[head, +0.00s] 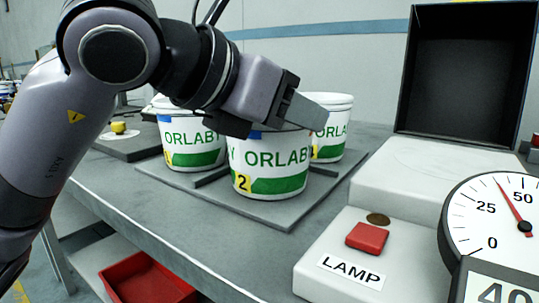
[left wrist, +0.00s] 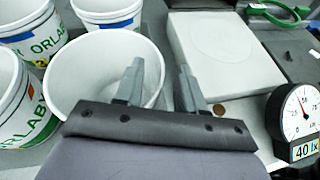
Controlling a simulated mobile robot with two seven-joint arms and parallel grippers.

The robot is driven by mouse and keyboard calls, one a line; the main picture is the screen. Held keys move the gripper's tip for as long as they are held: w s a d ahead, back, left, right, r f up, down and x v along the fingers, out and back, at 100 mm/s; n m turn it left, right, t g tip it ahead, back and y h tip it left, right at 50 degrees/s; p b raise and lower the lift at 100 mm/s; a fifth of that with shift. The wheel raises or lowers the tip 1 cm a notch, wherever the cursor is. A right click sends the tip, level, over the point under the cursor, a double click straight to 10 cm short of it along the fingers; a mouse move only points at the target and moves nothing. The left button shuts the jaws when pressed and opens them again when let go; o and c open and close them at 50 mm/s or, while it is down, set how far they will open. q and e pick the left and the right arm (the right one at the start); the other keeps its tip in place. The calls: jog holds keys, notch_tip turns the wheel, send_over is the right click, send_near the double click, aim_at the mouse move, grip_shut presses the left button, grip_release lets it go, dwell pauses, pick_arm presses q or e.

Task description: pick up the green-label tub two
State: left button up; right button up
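The green-label tub two (head: 268,178) is a white tub with green ORLABY lettering, a green band and a yellow "2" tag. It stands upright on a grey board. My left gripper (head: 282,118) is right over its top and hides part of the rim. In the left wrist view the tub (left wrist: 78,76) is open-topped, with a pale inside. The left gripper (left wrist: 161,72) is open there; one finger overlaps the tub's inside and the other lies beyond its right rim. Whether they touch the wall cannot be told. My right gripper is not in view.
Two similar green-label tubs stand close by, one behind left (head: 190,157) and one behind right (head: 332,138). To the right are a white block (head: 400,185), a red lamp button (head: 367,238) and a dial gauge (head: 500,215). A red bin (head: 150,280) sits below.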

pick_arm(q)
grip_shut()
